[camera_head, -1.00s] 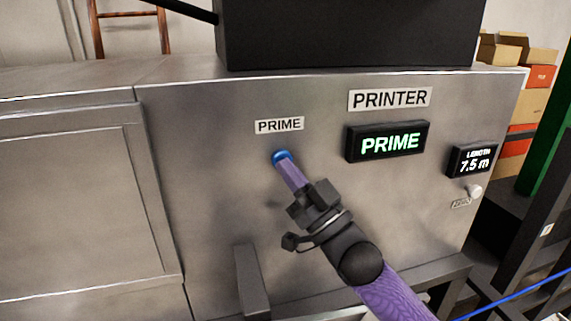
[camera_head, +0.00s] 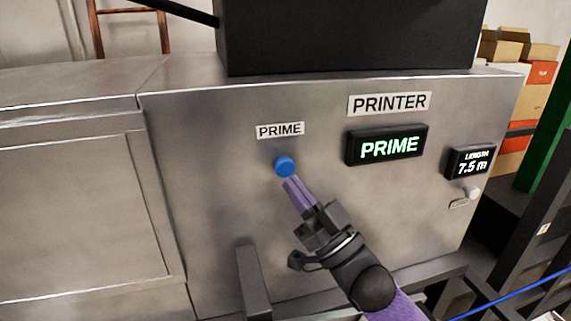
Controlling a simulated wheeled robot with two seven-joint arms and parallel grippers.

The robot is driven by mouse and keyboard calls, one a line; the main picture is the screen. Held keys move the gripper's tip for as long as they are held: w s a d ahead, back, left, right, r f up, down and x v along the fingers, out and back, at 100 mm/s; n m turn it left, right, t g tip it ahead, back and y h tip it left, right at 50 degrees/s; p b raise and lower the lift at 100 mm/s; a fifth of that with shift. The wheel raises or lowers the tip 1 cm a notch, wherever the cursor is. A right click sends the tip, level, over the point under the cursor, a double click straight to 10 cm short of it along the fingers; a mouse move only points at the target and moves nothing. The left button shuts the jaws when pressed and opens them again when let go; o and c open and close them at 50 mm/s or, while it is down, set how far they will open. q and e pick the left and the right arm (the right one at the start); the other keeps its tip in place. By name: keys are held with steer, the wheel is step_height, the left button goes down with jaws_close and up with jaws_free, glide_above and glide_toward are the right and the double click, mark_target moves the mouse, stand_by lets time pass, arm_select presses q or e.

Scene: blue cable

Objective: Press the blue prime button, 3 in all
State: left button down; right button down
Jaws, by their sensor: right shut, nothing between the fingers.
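The round blue prime button (camera_head: 284,166) sits on the grey metal panel under a white PRIME label (camera_head: 280,130). My right gripper (camera_head: 290,184) is shut and empty, its purple fingertips just below and to the right of the button. A small gap shows between the fingertips and the button, and the whole button face is visible. A black display (camera_head: 387,146) beneath the PRINTER label (camera_head: 390,103) reads PRIME in green. My left gripper is not in view.
A second display (camera_head: 471,161) reads LENGTH 7.5 m, with a small white knob (camera_head: 472,193) below it. A grey upright bar (camera_head: 253,283) stands in front of the panel at lower left of my right arm. A blue cable (camera_head: 510,293) runs at lower right. Boxes (camera_head: 522,100) are stacked at the right.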

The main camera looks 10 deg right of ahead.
steer(key=s+p, duration=0.1)
steer(key=s, duration=0.2)
steer(key=shift+s, duration=0.3)
stand_by(2.2)
steer(key=s+m+t+h, duration=0.1)
steer(key=m+t+h, duration=0.1)
steer(key=m+h, duration=0.1)
steer(key=s+m+t+h+p, duration=0.1)
steer(key=m+t+h, duration=0.1)
steer(key=m+h, duration=0.2)
steer(key=s+m+t+h+p, duration=0.1)
steer(key=s+m+h, duration=0.1)
steer(key=m, duration=0.3)
steer(key=shift+m+t+h, duration=0.4)
steer(key=shift+h, duration=0.3)
steer(key=shift+w, duration=0.15)
